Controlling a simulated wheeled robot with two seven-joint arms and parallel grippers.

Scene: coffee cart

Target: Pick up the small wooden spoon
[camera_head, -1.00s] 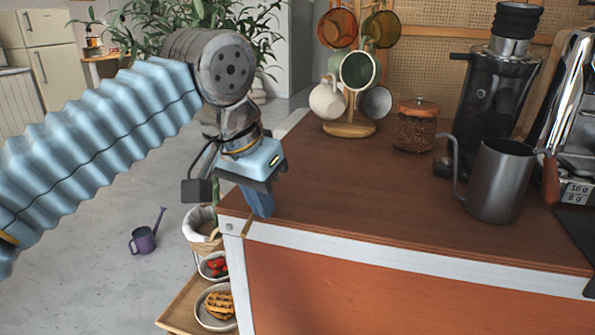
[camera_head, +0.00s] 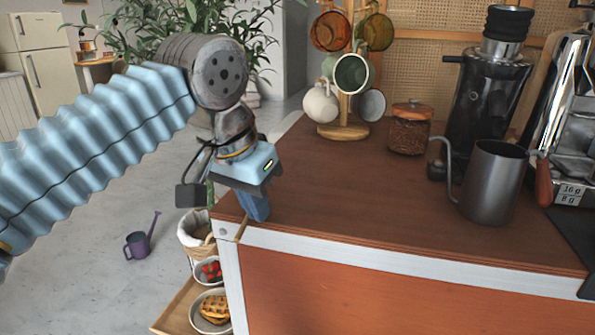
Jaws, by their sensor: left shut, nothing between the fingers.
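My left gripper (camera_head: 257,207) points down over the near left corner of the brown cart top (camera_head: 330,205). Its blue fingers are shut and empty. A thin light-brown strip (camera_head: 242,229) shows at the cart's corner, just below and left of the fingertips. It may be part of the small wooden spoon, but I cannot tell. No spoon bowl is clearly visible. My right gripper is not in view.
A mug tree (camera_head: 343,131), coffee-bean jar (camera_head: 410,128), grinder (camera_head: 484,95) and grey kettle (camera_head: 491,183) stand on the cart. A plate of waffles (camera_head: 214,309) sits low at left. The cart top's middle is clear.

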